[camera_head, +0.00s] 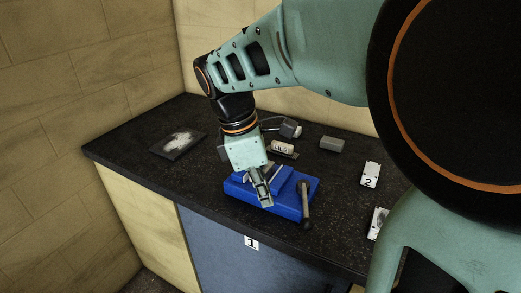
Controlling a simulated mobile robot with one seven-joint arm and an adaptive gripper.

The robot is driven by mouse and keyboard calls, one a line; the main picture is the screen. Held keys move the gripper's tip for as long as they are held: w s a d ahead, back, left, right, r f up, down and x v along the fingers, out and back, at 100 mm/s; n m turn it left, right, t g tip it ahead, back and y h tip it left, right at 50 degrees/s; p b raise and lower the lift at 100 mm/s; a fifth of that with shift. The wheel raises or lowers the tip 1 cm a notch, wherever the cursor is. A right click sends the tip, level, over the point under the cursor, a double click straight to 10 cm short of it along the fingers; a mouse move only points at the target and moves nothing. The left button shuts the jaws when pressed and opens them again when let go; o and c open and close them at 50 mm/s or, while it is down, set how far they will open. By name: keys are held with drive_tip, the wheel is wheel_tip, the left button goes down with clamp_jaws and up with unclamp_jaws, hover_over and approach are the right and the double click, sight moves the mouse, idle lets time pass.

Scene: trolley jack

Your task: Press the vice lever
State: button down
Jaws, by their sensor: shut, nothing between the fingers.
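A blue vice (287,206) sits on the dark worktop near its front edge. Its lever (305,202) is a metal bar with a dark round knob at its lower end, at the right front of the vice. My gripper (266,203) points down over the left-middle part of the vice, to the left of the lever and apart from it. The fingers are shut and hold nothing. They hide part of the vice, and I cannot tell whether they touch it.
The dark worktop (140,152) carries a dark plate with pale powder (177,141) at left. A labelled cylinder (283,147) and a grey block (332,144) lie behind the vice. White plates, one marked 2 (370,174), are at right. A wall closes the back.

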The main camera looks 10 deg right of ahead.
drive_tip(key=d+f, duration=0.6)
drive_tip(key=f, duration=0.2)
drive_tip(key=shift+s+d+f+p, duration=0.15)
drive_tip(key=shift+d+f+p, duration=0.1)
drive_tip(key=shift+f+p, duration=0.15)
